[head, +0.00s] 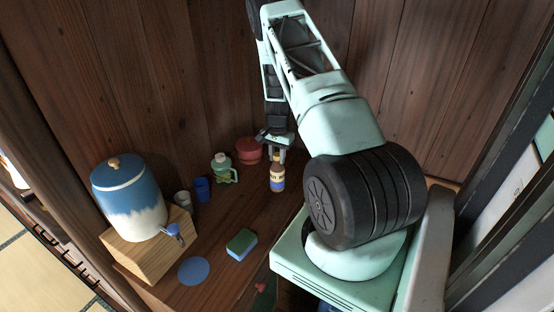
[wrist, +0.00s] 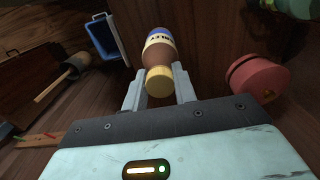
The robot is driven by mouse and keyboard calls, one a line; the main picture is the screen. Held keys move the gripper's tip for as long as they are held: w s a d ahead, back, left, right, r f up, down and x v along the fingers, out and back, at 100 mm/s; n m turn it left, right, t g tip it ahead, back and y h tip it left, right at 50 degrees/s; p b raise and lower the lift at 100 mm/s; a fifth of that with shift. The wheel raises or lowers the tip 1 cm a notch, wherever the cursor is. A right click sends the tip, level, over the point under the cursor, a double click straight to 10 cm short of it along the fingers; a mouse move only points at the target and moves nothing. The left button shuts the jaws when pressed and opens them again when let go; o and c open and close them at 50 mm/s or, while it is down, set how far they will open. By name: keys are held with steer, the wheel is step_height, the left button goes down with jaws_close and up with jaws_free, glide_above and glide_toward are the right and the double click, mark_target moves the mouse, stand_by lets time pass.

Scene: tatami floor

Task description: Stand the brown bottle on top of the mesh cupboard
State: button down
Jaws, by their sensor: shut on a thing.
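The brown bottle (head: 277,178) has a blue and cream label and a yellow cap. My gripper (head: 275,152) is shut on its upper part from above. In the wrist view the bottle (wrist: 160,48) sits between the two fingers of my gripper (wrist: 159,86), cap towards the camera. In the head view the bottle is upright over the wooden surface; I cannot tell whether its base touches it. I cannot make out a mesh cupboard in either view.
A red lidded pot (head: 248,150) and a green-and-white jug (head: 223,168) are left of the bottle. Blue cup (head: 202,189), sponge (head: 241,243), blue disc (head: 194,271) and a dispenser (head: 130,197) on a wooden box stand further left. Wooden walls close the back.

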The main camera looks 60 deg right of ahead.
mark_target(277, 172)
steer(key=shift+f, duration=1.2)
steer(key=shift+f, duration=0.15)
steer(key=c, duration=1.1)
jaws_free()
